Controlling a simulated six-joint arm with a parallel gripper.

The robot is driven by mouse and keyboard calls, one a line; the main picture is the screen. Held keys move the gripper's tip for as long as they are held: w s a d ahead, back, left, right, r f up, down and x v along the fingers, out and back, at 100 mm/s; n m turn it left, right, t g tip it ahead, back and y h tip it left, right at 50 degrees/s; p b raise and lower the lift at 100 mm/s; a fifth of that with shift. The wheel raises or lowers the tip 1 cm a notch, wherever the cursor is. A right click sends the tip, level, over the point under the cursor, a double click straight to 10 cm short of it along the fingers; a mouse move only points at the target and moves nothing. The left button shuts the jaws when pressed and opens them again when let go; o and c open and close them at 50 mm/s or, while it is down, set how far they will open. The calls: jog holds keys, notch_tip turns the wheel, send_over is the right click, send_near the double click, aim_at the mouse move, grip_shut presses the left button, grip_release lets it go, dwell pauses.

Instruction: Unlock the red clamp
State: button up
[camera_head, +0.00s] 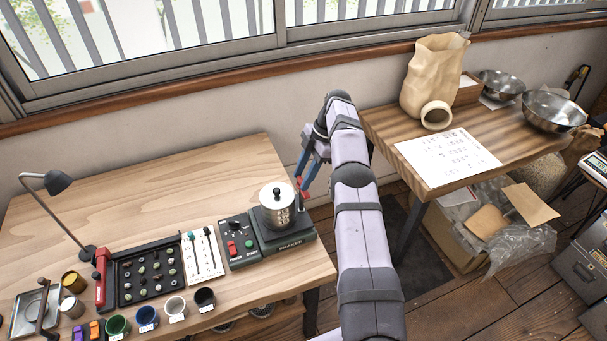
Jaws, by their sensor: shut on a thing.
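A small red part, which looks like the red clamp (302,188), shows at the right edge of the shaker (289,240), beside the steel canister (277,210). My gripper (306,178) reaches down to it from above, its blue-grey fingers shut on it. The arm and the small size hide how the fingers sit on the clamp and whether it is locked. The lidded canister stands upright on the shaker.
A control box (238,242) with a red switch stands left of the shaker. A black tray (118,298) with a red bar, several cups and a lamp (58,183) stand farther left. The back of the wooden table (150,190) is clear. A second table (385,120) holds a paper sheet, bag and bowls.

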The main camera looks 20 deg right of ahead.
jog(key=o, duration=1)
jog(key=shift+o, duration=0.2)
jog(key=shift+r, duration=0.5)
notch_tip(320, 180, up, 9)
jog(key=p, duration=0.6)
jog(key=shift+p, duration=0.35)
